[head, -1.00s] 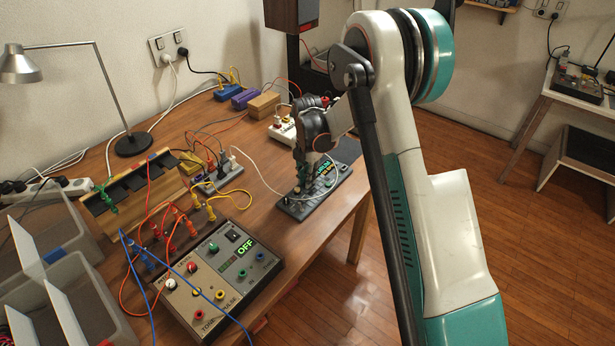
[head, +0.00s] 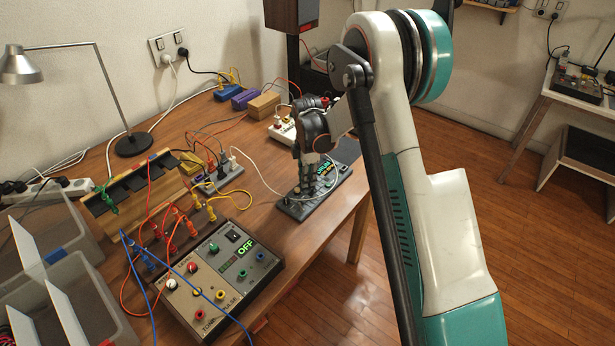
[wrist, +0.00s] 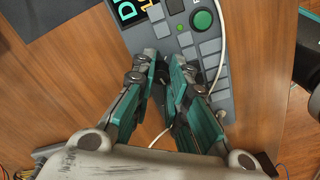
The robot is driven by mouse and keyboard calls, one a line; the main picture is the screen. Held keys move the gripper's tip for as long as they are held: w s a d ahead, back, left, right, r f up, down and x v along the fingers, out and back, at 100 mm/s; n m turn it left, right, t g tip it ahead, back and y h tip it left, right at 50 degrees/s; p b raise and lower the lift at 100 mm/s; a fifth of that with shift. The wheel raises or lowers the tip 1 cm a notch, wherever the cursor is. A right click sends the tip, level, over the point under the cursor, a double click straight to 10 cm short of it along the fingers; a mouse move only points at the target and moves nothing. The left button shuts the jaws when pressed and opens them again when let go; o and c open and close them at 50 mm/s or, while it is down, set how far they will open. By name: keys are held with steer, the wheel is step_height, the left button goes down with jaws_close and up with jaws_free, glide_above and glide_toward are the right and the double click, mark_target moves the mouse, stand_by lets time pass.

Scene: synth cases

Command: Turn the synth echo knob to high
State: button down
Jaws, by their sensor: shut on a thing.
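The synth (head: 292,209) is a flat grey unit with a lit display (head: 328,166), near the table's right edge. In the wrist view, the synth (wrist: 227,75) shows rows of grey keys, a large green button or knob (wrist: 202,19) and part of the display (wrist: 130,10). My gripper (head: 306,190) points down onto the synth's panel. In the wrist view my gripper (wrist: 166,92) has its teal-padded fingers closed around a small control, apart from the green one.
A white cable (wrist: 221,50) crosses the synth beside my fingers. A tone box (head: 222,275) with an "OFF" display and coloured jacks stands at the front. Patch cables, a wooden rack (head: 110,222) and small modules fill the table's left side. The table's right edge is close.

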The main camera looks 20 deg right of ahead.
steer(key=m, duration=1.1)
steer(key=shift+m, duration=0.4)
steer(key=m, duration=1.1)
steer(key=shift+m+p, duration=0.3)
steer(key=shift+m, duration=0.1)
steer(key=m, duration=1.1)
steer(key=shift+m, duration=0.4)
steer(key=m, duration=1.1)
steer(key=shift+m, duration=0.4)
